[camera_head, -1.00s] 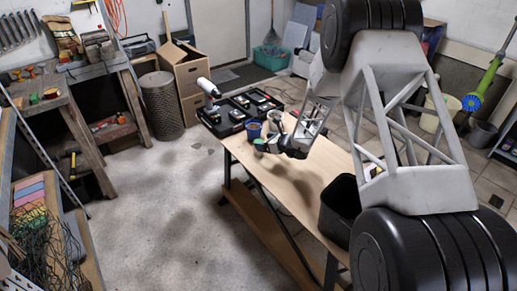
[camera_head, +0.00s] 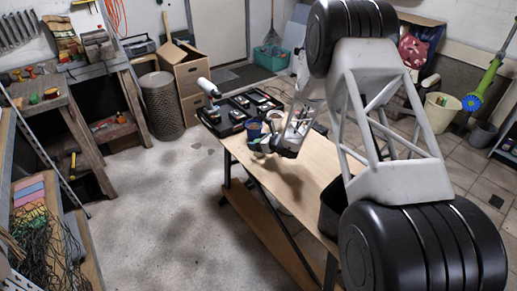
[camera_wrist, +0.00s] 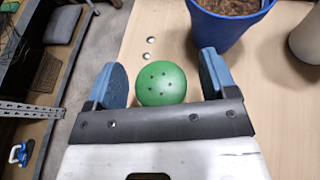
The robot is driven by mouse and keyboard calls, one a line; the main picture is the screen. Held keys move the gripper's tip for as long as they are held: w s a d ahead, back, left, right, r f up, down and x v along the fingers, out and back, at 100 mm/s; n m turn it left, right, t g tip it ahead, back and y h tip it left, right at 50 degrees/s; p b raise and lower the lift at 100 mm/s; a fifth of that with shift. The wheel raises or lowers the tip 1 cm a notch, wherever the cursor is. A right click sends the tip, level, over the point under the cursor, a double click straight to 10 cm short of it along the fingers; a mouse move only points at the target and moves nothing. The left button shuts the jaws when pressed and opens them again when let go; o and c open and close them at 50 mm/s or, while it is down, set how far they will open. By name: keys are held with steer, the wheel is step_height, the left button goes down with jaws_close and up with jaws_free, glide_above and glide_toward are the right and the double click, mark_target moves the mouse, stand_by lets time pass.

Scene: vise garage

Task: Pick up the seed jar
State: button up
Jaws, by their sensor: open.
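The seed jar (camera_wrist: 161,84) appears to be the round thing with a green lid pierced by several small holes, seen from above in the wrist view. My gripper (camera_wrist: 160,72) is open, with one blue-padded finger on each side of the jar.
A blue pot of soil (camera_wrist: 231,22) stands close beyond the right finger, also visible in the head view (camera_head: 254,129). A pale rounded container (camera_wrist: 305,42) is farther right. Black tool cases (camera_head: 222,121) lie at the bench's far end. A black bin (camera_head: 331,208) stands at the near end.

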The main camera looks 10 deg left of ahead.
steer(key=shift+w+a+f, duration=0.2)
steer(key=shift+w+a, duration=0.05)
steer(key=shift+a, duration=0.2)
stand_by(0.3)
steer(key=c, duration=1)
steer(key=shift+r, duration=0.1)
steer(key=shift+r, duration=1.75)
steer(key=s+d, duration=0.1)
steer(key=s, duration=0.4)
steer(key=s+d+r, duration=0.1)
steer(key=s+d, duration=0.1)
steer(key=s, duration=0.3)
steer(key=s+d, duration=0.2)
steer(key=s, duration=0.3)
steer(key=shift+d+r, duration=0.15)
steer(key=shift+d, duration=0.1)
